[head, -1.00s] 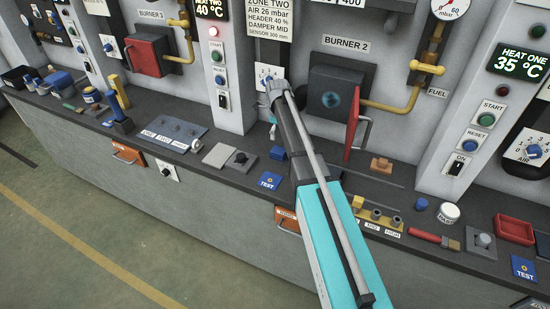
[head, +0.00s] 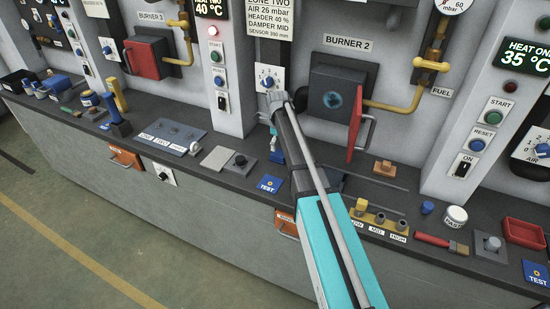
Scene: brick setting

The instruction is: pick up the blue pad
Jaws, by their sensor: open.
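A small blue block-like piece, which looks like the blue pad (head: 277,157), rests on the dark counter just left of my forearm. My gripper (head: 273,142) hangs from the wrist at the far end of my arm, close above or behind the blue piece. Its jaws are small and partly covered by my own arm; they are open, and nothing shows between them. I cannot tell whether they touch the piece.
A grey plate with a dark knob (head: 238,162) stands left of the blue piece. The burner's red door (head: 357,130) stands open to the right. A row of brass fittings (head: 379,218), a white jar (head: 455,217) and a red tray (head: 523,234) occupy the right counter.

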